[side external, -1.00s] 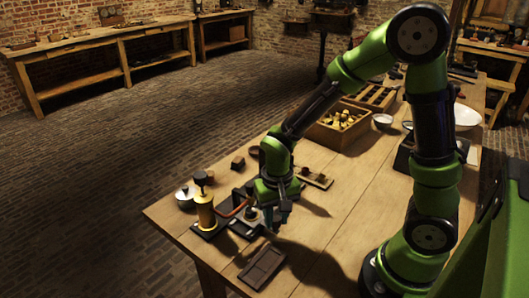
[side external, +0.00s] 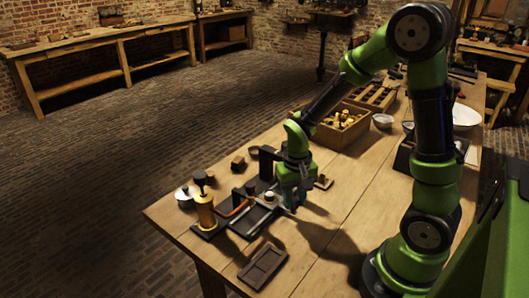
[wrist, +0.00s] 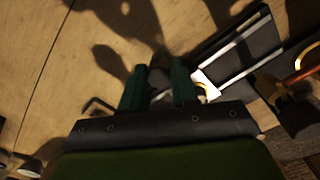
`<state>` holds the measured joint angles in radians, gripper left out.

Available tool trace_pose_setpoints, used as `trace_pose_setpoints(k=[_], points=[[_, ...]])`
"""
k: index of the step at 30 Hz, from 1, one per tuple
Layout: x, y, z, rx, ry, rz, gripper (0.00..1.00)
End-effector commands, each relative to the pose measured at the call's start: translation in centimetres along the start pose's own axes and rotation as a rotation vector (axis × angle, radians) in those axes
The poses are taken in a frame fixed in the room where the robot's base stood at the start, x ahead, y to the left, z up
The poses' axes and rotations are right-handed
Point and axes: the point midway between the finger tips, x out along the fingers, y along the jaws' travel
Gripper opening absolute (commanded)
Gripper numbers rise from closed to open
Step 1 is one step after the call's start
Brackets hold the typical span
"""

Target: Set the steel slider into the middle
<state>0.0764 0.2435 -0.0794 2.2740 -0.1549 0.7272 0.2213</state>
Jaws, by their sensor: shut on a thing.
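My gripper (side external: 290,207) is low over the table, at the right end of a dark apparatus with a rail. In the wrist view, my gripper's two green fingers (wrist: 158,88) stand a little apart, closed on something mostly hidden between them. I take it to be the steel slider; a pale metal piece (wrist: 206,88) shows just right of the right finger, at the near end of the rail. The rail (wrist: 238,50) has two bright parallel rods on a dark base. Which spot on the rail the slider occupies cannot be told.
A brass column (side external: 205,212) with a dark knob stands left of the rail, by an orange-red bar (side external: 243,208). A dark tray (side external: 263,266) lies in front. A wooden crate (side external: 338,130) with jars is behind. Bare table lies to the right.

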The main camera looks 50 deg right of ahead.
Motion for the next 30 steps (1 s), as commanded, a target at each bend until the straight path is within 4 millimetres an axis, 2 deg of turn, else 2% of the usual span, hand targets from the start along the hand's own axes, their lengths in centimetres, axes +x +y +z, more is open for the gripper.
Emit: trace_pose_setpoints(k=[2,3,7,16,20,23,30], points=[[-0.1,0.0,-0.1,-0.002,0.004,-0.001,0.00],[-0.1,0.0,-0.1,-0.002,0.004,-0.001,0.35],[-0.1,-0.1,-0.1,-0.002,0.003,-0.001,0.55],[-0.2,-0.1,0.0,-0.001,0.002,-0.001,0.55],[-1.3,-0.1,-0.1,-0.002,0.005,-0.002,0.55],[-3.1,-0.1,-0.1,-0.001,0.008,-0.004,0.55],[-9.0,-0.1,-0.1,-0.002,0.010,-0.005,0.55]])
